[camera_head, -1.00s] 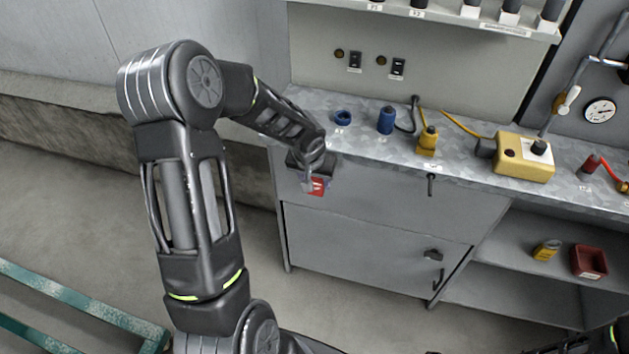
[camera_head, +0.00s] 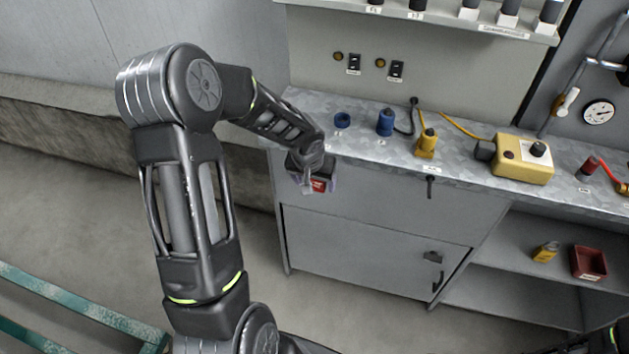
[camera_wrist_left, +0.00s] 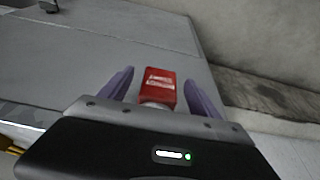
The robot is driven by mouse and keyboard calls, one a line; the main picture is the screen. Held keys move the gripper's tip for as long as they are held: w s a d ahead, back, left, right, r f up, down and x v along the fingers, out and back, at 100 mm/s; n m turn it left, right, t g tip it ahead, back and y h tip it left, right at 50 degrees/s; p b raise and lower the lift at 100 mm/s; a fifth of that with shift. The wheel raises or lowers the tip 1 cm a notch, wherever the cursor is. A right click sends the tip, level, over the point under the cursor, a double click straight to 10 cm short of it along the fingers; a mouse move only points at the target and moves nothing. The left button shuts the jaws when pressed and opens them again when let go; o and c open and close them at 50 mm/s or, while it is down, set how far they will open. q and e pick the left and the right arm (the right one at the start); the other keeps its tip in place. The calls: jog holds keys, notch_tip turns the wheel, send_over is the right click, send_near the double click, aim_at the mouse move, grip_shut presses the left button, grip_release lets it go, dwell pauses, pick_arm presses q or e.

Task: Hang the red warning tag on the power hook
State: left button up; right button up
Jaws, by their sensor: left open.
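The red warning tag (camera_head: 318,186) is at the front of the cabinet's left part, under the worktop edge. In the left wrist view the tag (camera_wrist_left: 160,90) shows pale lettering and sits between the purple fingers. My left gripper (camera_head: 319,186) is open, with one finger on each side of the tag and gaps between. The wrist view also shows the gripper (camera_wrist_left: 157,82). What holds the tag up is hidden. A dark hook-like fitting (camera_head: 430,186) is on the cabinet front, right of the gripper; I cannot tell if it is the power hook. My right gripper is not in view.
The worktop (camera_head: 360,150) carries a blue ring (camera_head: 342,120), a blue plug (camera_head: 385,122), a yellow plug (camera_head: 427,143) and a yellow switch box (camera_head: 523,160). A red bin (camera_head: 589,262) and a yellow padlock-like item (camera_head: 545,251) are on the lower shelf. The floor before the cabinet is clear.

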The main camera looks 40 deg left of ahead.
pick_arm(q)
jog(key=v, duration=0.8)
jog(key=shift+f, duration=0.1)
dwell(0.5)
jog(key=s+d+f+m+g+h, duration=0.1)
jog(key=s+d+f+h, duration=0.15)
jog(key=d+f, duration=0.55)
jog(key=s+d+f+h, duration=0.2)
jog(key=s+d+f, duration=0.2)
jog(key=d+f, duration=0.4)
jog(key=s+d+f+g, duration=0.1)
jog(key=s+d+f, duration=0.4)
jog(key=s, duration=0.3)
jog(key=s+d+f+g, duration=0.1)
jog(key=s+d+f, duration=0.45)
jog(key=s, duration=0.25)
jog(key=shift+m+h, duration=0.45)
jog(key=shift+m, duration=0.05)
jog(key=w+d+r, duration=0.2)
jog(key=shift+w+d, duration=0.35)
jog(key=shift+w, duration=0.05)
